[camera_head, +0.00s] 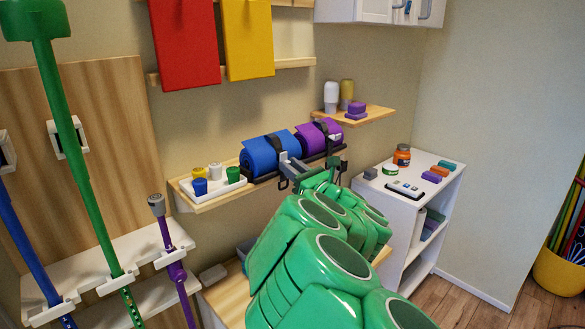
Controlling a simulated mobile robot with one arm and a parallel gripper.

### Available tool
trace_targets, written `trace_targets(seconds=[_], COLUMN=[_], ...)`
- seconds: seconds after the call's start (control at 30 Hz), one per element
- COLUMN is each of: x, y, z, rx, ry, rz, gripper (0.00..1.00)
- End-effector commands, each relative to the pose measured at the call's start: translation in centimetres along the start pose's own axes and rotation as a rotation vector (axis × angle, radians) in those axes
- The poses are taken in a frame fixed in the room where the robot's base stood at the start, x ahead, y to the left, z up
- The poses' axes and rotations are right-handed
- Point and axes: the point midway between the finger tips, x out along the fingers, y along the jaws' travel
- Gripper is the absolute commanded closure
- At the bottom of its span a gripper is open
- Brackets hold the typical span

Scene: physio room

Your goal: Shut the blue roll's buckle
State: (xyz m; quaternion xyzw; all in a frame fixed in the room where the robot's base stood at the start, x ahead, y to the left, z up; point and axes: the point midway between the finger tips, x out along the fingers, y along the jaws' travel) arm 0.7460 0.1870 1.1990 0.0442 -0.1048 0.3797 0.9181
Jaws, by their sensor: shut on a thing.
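The blue roll (263,154) lies on its side on a dark rack on the wall shelf, with a dark strap (273,143) around it. My gripper (287,166) is at the front right of the blue roll, shut on a small part of its buckle. The jaws cover most of the buckle, so I cannot tell whether its two parts are joined. A purple roll (314,136) with its own dark strap lies right beside the blue one.
A white tray (221,190) with several small coloured pots stands left of the blue roll. A small shelf (372,117) with bottles and purple blocks is above right. A white cabinet (390,207) stands at right. Coloured crutches or canes (67,142) stand at left.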

Motion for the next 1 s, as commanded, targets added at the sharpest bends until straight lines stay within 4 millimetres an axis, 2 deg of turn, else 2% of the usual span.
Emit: trace_targets(seconds=[0.27,0.3,0.47,0.8,1.0], x=[0.06,0.06,0.05,-0.01,-0.74], y=[0.06,0.05,0.06,0.05,0.08], z=[0.16,0.17,0.15,0.11,0.11], rx=[-0.001,-0.001,-0.001,-0.001,-0.001], ry=[-0.004,-0.004,-0.003,-0.002,-0.003], rz=[0.002,0.002,0.002,0.002,0.002], gripper=[1.00,0.71,0.47,0.47,0.47])
